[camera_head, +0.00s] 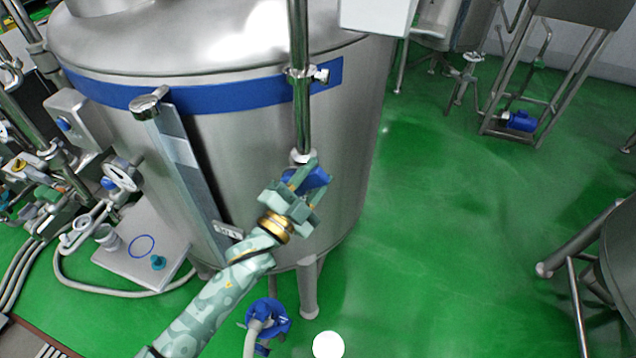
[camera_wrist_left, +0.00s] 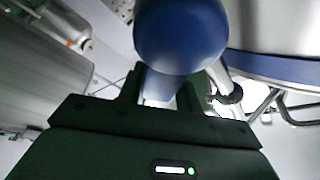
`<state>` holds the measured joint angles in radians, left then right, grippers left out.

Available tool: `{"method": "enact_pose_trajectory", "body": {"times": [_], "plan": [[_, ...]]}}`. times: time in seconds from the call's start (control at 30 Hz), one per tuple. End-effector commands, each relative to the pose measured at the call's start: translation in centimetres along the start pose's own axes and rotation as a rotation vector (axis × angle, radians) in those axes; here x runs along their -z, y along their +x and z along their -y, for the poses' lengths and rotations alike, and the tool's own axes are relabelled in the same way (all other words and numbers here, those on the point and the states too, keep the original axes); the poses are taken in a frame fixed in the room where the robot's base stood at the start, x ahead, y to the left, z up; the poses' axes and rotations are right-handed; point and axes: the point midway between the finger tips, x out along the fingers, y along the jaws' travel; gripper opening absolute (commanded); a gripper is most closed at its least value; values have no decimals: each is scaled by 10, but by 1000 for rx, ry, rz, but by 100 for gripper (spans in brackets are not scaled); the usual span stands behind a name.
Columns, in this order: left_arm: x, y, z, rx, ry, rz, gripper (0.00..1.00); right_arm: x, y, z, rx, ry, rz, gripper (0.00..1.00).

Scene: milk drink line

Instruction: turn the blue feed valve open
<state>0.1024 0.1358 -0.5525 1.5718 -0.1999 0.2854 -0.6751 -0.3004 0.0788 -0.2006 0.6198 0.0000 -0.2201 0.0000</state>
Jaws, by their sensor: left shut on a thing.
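The blue feed valve (camera_head: 315,178) sits at the lower end of a vertical steel pipe (camera_head: 301,110), in front of a large steel tank (camera_head: 230,120). My left gripper (camera_head: 303,184) is at the valve, with its fingers on either side of the blue part. In the left wrist view, the rounded blue valve handle (camera_wrist_left: 180,35) fills the top middle. The left gripper's dark fingers (camera_wrist_left: 160,88) rise to both sides of it and are shut on it. The fingers hide part of the valve. My right gripper is not in view.
A blue fitting with a hose (camera_head: 266,318) stands on the green floor below my left arm. A grey panel (camera_head: 142,245) and several pipes and valves are at the left. The green floor at the right (camera_head: 450,220) is mostly clear.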

Motion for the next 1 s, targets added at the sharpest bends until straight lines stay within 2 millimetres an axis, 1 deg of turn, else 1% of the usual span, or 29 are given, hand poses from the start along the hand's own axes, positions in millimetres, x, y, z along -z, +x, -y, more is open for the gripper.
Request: {"method": "enact_pose_trajectory", "body": {"times": [0.6,0.8,1.0], "plan": [[-9,-4,31,219,-533,3,0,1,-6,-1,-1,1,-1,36],[-14,-6,38,274,-666,4,0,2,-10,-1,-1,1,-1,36],[-17,-7,42,311,-757,3,0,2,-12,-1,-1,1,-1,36]]}}
